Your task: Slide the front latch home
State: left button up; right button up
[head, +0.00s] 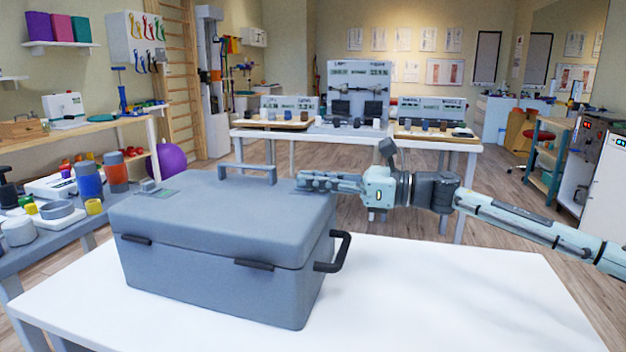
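A closed blue-grey case (215,278) stands on a white table. Two dark bars, one at the left (136,239) and one at the right (254,264), sit on its front face by the lid seam; I cannot tell which is the front latch. A small grey block (150,187) beside a green patch sits on the lid's left part. My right gripper (302,181) points left at the lid's back right corner, right of the top handle (247,173). Its fingers look edge-on, so their opening and any contact are unclear. My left gripper is out of view.
A dark side handle (337,253) sticks out from the case's right side. The white table (450,295) is clear right of the case. A side bench (45,245) with bottles and jars stands at the left. Another table (350,137) with display boards stands behind.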

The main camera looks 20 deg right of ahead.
grip_shut()
